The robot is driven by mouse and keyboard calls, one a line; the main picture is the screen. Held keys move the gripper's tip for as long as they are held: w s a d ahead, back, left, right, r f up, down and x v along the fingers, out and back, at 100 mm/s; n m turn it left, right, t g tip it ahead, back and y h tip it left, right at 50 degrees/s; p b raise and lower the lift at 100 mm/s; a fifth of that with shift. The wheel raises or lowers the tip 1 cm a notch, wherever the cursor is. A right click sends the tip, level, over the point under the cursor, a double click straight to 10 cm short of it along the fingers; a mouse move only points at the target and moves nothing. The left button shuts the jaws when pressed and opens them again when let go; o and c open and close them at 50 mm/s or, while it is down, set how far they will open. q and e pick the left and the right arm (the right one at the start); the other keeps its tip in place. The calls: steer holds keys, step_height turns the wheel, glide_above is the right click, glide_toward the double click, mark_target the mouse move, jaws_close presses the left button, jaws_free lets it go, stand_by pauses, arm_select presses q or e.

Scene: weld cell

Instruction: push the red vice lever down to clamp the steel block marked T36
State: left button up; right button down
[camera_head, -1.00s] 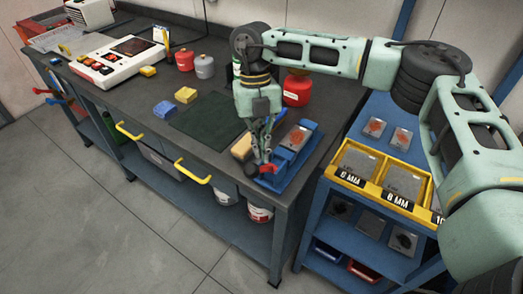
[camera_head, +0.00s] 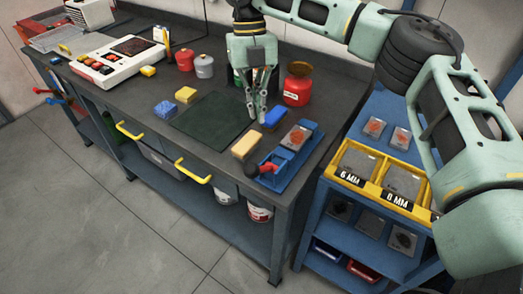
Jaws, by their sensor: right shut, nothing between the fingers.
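The blue vice (camera_head: 288,167) is fixed near the front right corner of the grey bench. Its red lever (camera_head: 266,167), with a black knob (camera_head: 251,171), lies low and points left toward the front edge. A steel block (camera_head: 297,137) with an orange-red mark sits on the vice; its lettering is too small to read. My right gripper (camera_head: 257,119) is shut and empty, fingers pointing down, behind and left of the vice and apart from the lever. I cannot tell whether the vice jaw touches the block. My left gripper is not in view.
A red canister (camera_head: 297,88) stands behind. A dark green mat (camera_head: 210,120) lies left. A blue rack with yellow bins (camera_head: 380,190) of plates stands right of the bench.

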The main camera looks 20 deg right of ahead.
steer(key=shift+v, duration=1.75)
steer(key=shift+f, duration=0.1)
